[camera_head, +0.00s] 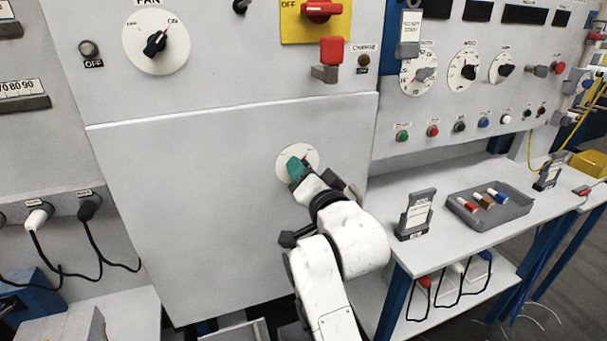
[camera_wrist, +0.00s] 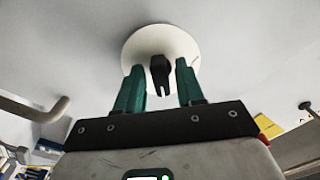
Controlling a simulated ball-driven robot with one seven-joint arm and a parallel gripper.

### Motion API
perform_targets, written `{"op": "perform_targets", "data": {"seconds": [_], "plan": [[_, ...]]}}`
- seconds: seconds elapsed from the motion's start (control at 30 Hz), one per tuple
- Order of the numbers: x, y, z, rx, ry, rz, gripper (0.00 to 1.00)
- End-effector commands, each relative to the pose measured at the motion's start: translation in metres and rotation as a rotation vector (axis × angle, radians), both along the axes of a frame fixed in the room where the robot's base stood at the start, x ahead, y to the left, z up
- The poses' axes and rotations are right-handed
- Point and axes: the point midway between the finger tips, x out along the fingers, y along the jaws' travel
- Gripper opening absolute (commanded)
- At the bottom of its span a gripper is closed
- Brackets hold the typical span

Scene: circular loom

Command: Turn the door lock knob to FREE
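The door lock knob is a small black knob (camera_wrist: 160,72) on a round white dial plate (camera_wrist: 172,36) fixed to the large grey door panel (camera_head: 190,200). In the head view the plate (camera_head: 311,153) shows, but my gripper hides most of the knob. My gripper (camera_wrist: 158,82) has teal fingers, one on each side of the black knob, with a visible gap to each. The fingers are open and do not appear to touch the knob. In the head view my gripper (camera_head: 297,167) is at the dial. Dial lettering is too small to read.
A red-handled block (camera_head: 331,58) and a yellow-plated switch (camera_head: 317,15) sit above the door. A FAN dial (camera_head: 156,42) is at upper left. A bench (camera_head: 440,245) at right holds a tray (camera_head: 490,205) and a label stand (camera_head: 416,213). The door panel is otherwise clear.

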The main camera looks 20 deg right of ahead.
Motion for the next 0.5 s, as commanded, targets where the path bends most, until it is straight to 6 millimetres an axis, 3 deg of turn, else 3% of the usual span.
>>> {"op": "perform_targets", "data": {"seconds": [0.27, 0.5], "plan": [[-0.001, 0.0, 0.0, -0.003, -0.001, 0.0, 0.43], [-0.027, 0.0, 0.001, -0.005, -0.001, 0.001, 0.43]]}}
